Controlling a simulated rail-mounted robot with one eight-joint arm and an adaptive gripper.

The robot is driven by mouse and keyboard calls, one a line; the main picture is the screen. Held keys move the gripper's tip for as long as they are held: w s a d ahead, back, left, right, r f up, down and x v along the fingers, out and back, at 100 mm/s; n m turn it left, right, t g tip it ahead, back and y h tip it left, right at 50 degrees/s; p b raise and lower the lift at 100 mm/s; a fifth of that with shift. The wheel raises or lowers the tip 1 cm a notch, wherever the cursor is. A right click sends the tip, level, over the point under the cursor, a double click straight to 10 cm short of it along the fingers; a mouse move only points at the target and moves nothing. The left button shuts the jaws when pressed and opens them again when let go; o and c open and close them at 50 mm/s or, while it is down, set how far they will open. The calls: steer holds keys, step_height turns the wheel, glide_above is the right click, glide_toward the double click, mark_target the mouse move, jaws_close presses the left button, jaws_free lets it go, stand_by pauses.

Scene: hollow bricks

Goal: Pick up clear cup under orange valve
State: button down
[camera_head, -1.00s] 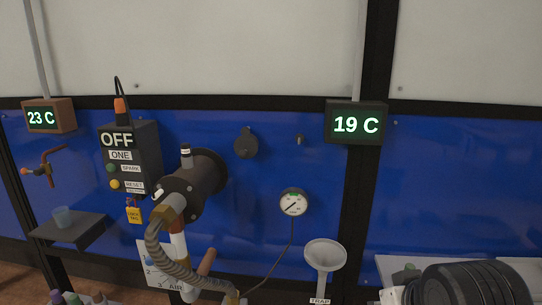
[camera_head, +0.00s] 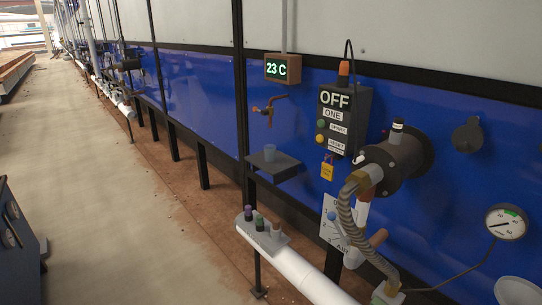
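The clear cup (camera_head: 268,153) stands upright on a small dark shelf (camera_head: 278,170) fixed to the blue wall panel. It looks small and faintly bluish. The orange valve (camera_head: 257,109) is on a copper-coloured tap (camera_head: 273,104) above the cup, under the 23 C display (camera_head: 282,69). The cup appears apart from the tap, with open air between them. My gripper is not in this view.
A burner assembly (camera_head: 388,165) with a ribbed hose (camera_head: 347,215) juts out right of the shelf. A white pipe (camera_head: 300,272) with several coloured knobs runs below. Open floor (camera_head: 110,180) lies to the left. A dark blue machine (camera_head: 15,240) stands at lower left.

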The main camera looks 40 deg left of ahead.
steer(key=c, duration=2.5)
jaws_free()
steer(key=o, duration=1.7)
